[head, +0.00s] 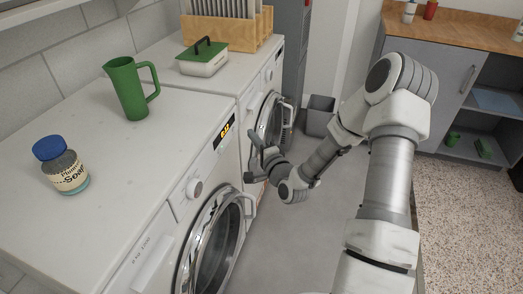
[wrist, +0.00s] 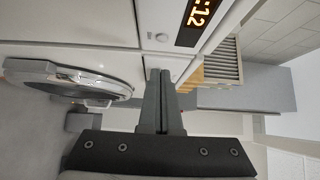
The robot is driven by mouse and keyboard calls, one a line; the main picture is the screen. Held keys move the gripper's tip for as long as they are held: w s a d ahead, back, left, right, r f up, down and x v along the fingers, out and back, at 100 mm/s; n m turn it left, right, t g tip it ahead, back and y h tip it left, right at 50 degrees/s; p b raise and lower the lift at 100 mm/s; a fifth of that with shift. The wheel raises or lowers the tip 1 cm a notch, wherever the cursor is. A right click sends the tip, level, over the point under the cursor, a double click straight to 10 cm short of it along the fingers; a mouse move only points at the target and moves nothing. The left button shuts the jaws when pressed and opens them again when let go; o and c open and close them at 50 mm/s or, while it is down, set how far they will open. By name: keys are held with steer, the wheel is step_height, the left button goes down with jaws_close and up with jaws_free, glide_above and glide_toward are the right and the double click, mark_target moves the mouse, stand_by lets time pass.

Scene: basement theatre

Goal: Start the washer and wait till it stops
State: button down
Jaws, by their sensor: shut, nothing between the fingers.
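My gripper (head: 256,158) is in front of the machines, near where the two meet. Its fingers (wrist: 160,76) are shut with nothing between them, pointing toward the panel near the button. I cannot tell whether they touch it. A chrome-rimmed door (wrist: 75,80) shows at the left of the wrist view.
A second white machine (head: 262,80) stands beyond, bearing a lidded box (head: 204,62) and a wooden rack (head: 240,35). A green jug (head: 130,88) and a soap bottle (head: 62,165) stand on the near washer. A grey bin (head: 319,116) and cabinet (head: 430,72) stand farther off.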

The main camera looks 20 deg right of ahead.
mark_target(234, 129)
steer(key=shift+w+a+b, duration=0.2)
steer(key=shift+w+a, duration=0.4)
steer(key=shift+a, duration=0.25)
steer(key=shift+w+a+b, duration=0.2)
steer(key=shift+w+a, duration=0.35)
steer(key=shift+a, duration=0.3)
